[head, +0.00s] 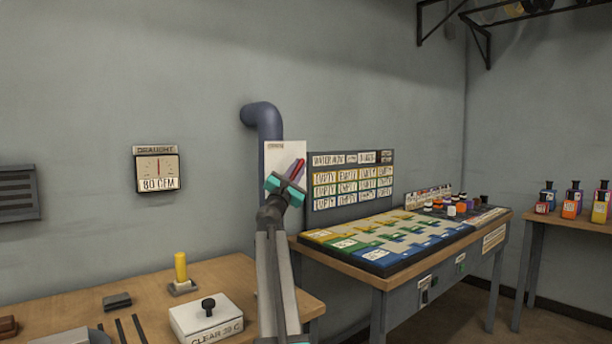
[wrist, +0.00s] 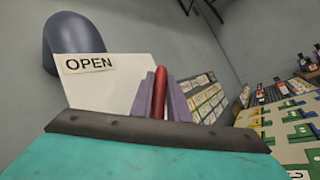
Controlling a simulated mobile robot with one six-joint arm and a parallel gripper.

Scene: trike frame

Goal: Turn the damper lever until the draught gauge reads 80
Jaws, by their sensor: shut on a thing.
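The draught gauge (head: 158,168) hangs on the wall at the left in the head view. Its red needle points straight up and its label reads 80 CFM. The damper lever is red and stands tilted to the upper right in front of a white plate (head: 280,155); the lever (wrist: 160,92) also shows in the wrist view. My gripper (head: 294,171) is shut on the lever, with its purple fingers on either side. The plate carries a label reading OPEN (wrist: 89,64) in the wrist view. The lever's lower part is hidden by my gripper.
A blue-grey pipe (head: 263,118) runs down behind the plate. A wooden bench (head: 235,275) at the lower left holds a white box (head: 207,320) and a yellow cylinder (head: 181,267). A table with a coloured board (head: 385,254) stands close to the right of my arm.

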